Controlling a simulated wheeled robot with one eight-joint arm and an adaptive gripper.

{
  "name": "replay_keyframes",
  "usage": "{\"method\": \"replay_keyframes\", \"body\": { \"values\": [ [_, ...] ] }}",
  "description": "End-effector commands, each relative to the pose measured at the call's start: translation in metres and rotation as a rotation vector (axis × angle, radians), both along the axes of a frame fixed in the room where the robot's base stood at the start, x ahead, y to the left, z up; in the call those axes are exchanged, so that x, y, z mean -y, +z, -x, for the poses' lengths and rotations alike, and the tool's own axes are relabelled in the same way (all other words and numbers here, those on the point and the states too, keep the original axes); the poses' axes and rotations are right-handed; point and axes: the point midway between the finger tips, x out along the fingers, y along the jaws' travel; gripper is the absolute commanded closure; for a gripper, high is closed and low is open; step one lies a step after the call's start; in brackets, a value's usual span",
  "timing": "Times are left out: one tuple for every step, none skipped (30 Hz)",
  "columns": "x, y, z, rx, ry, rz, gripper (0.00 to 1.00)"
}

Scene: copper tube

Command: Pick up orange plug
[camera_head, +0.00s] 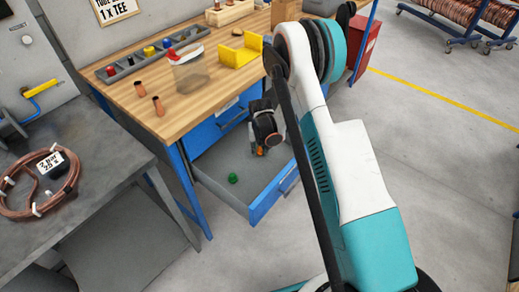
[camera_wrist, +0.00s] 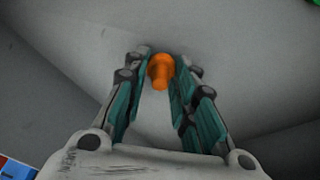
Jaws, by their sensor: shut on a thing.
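The orange plug (camera_wrist: 161,71) is between my gripper's two fingertips in the wrist view. My gripper (camera_wrist: 161,66) is shut on it, with a fingertip on each side. In the head view the orange plug (camera_head: 260,151) shows as a small spot at the end of my gripper (camera_head: 259,150), inside the open blue drawer (camera_head: 262,208). Whether the plug touches the drawer floor cannot be told.
A green plug (camera_head: 233,178) lies in the drawer, left of my gripper. The wooden workbench (camera_head: 140,115) above holds copper fittings (camera_head: 158,106), a clear container (camera_head: 188,70) and a yellow holder (camera_head: 240,50). A grey table (camera_head: 90,150) with coiled copper tube (camera_head: 30,200) stands left.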

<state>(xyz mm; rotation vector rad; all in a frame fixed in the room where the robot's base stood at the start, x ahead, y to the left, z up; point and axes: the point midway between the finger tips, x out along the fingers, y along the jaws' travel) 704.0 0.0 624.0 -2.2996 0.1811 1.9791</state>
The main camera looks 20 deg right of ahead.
Motion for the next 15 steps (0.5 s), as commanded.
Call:
{"method": "replay_keyframes", "body": {
  "values": [
    [0.000, 0.007, 0.000, 0.000, 0.000, 0.000, 0.83],
    [0.000, 0.010, 0.000, 0.000, 0.000, 0.000, 0.83],
    [0.000, 0.016, 0.000, 0.000, 0.000, 0.000, 0.83],
    [0.000, 0.021, 0.000, 0.000, 0.000, 0.000, 0.83],
    [0.000, 0.026, 0.000, 0.000, 0.000, 0.000, 0.83],
    [0.000, 0.035, 0.000, 0.000, 0.000, 0.000, 0.83],
    [0.000, 0.042, 0.000, 0.000, 0.000, 0.000, 0.83],
    [0.000, 0.049, 0.000, 0.000, 0.000, 0.000, 0.83],
    [0.000, 0.059, 0.000, 0.000, 0.000, 0.000, 0.83],
    [0.000, 0.067, 0.000, 0.000, 0.000, 0.000, 0.83],
    [0.000, 0.075, 0.000, 0.000, 0.000, 0.000, 0.83],
    [0.000, 0.086, 0.001, 0.000, 0.000, 0.000, 0.83],
    [0.000, 0.094, 0.000, 0.000, 0.000, 0.000, 0.83],
    [0.000, 0.103, 0.000, 0.000, 0.000, 0.000, 0.83],
    [0.000, 0.114, 0.001, 0.000, 0.000, 0.000, 0.83]
  ]
}}
